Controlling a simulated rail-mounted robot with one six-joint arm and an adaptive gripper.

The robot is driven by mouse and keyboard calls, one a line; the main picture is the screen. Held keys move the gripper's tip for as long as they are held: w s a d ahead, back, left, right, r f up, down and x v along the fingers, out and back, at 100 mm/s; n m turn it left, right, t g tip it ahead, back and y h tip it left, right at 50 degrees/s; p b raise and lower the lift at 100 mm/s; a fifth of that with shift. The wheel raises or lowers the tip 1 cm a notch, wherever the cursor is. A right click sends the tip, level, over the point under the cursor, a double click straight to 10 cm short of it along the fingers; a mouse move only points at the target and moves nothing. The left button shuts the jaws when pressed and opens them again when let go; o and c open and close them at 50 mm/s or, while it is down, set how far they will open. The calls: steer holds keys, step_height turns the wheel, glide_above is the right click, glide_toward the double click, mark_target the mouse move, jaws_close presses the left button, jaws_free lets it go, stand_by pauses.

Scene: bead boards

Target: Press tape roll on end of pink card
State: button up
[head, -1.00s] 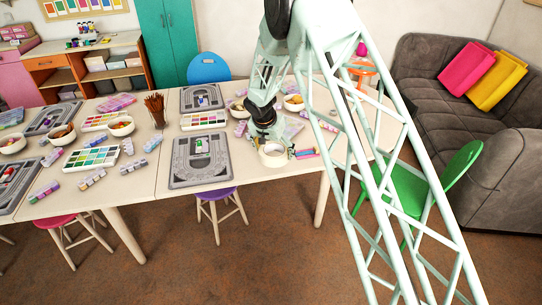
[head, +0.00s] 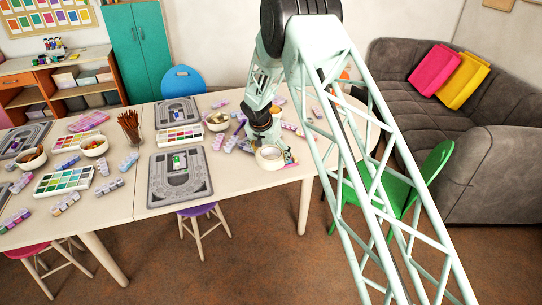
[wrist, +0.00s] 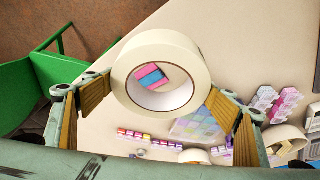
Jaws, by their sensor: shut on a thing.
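The cream tape roll (wrist: 165,42) is held between the two fingers of my gripper (wrist: 160,98) in the wrist view, with its open hole facing the camera. In the head view the roll (head: 259,159) is at the front right of the table, below my gripper (head: 268,143). Through the hole, the pink card (wrist: 145,70) shows beside a blue strip (wrist: 151,77). Only a part of these cards shows; the roll hides the rest. I cannot tell whether the roll touches the card.
A grey bead board (head: 205,180) lies on the table left of the roll. Bead boxes, bowls and a pastel tray (wrist: 196,126) lie behind it. The table's front edge is close. A green chair (head: 433,170) stands to the right.

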steer(key=shift+f, duration=0.2)
steer(key=shift+f+b, duration=0.5)
steer(key=shift+f, duration=2.1)
steer(key=shift+f+b, duration=0.75)
stand_by(1.0)
steer(key=shift+r, duration=0.1)
step_height(320, 180, up, 7)
stand_by(1.4)
steer(key=shift+s, duration=0.1)
stand_by(0.4)
